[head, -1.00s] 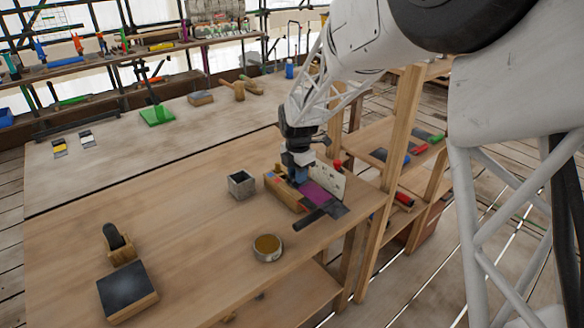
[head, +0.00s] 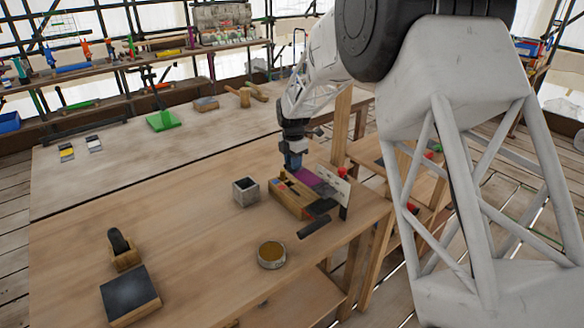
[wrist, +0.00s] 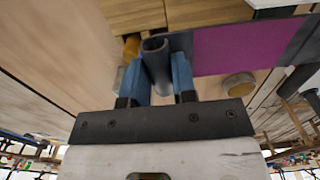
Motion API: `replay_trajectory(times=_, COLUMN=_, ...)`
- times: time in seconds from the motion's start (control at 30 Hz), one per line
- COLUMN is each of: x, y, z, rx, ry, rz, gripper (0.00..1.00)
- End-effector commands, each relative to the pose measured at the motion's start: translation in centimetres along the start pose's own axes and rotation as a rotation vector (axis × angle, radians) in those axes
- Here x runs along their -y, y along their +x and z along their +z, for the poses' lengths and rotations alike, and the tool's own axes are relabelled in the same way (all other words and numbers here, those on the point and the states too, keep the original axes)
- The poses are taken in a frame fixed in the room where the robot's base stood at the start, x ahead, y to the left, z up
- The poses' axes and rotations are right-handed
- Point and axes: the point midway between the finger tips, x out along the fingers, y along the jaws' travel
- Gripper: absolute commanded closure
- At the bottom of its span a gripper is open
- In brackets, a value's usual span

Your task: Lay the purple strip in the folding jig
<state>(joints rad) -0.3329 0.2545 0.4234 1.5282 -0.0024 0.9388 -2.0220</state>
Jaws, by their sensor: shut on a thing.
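The purple strip (head: 305,177) shows as a flat purple sheet with dark grey borders; it fills the upper right of the wrist view (wrist: 238,48). My gripper (head: 293,163), with blue fingers (wrist: 160,80), is shut on a dark, tube-like rolled end (wrist: 156,60) that appears joined to the strip. In the head view the strip runs right from the gripper, above or against the wooden block (head: 291,200), which appears to be the folding jig. A pale upright plate (head: 333,185) stands at its right. I cannot tell whether the strip touches the jig.
A round tin (head: 271,255) and a loose dark bar (head: 314,227) lie in front. A black-topped block (head: 129,293) and a black-and-wood tool (head: 121,248) are at front left. The bench's left middle is clear.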

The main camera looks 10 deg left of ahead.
Motion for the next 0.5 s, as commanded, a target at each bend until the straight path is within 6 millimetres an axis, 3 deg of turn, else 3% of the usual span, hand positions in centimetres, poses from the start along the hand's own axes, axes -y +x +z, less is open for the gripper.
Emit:
replay_trajectory(times=0.2, x=-1.4, y=0.1, z=0.7, rx=0.000, ry=0.000, rz=-0.001, gripper=1.00)
replay_trajectory(times=0.5, x=-1.6, y=0.1, z=0.8, rx=0.000, ry=0.000, rz=0.000, gripper=1.00)
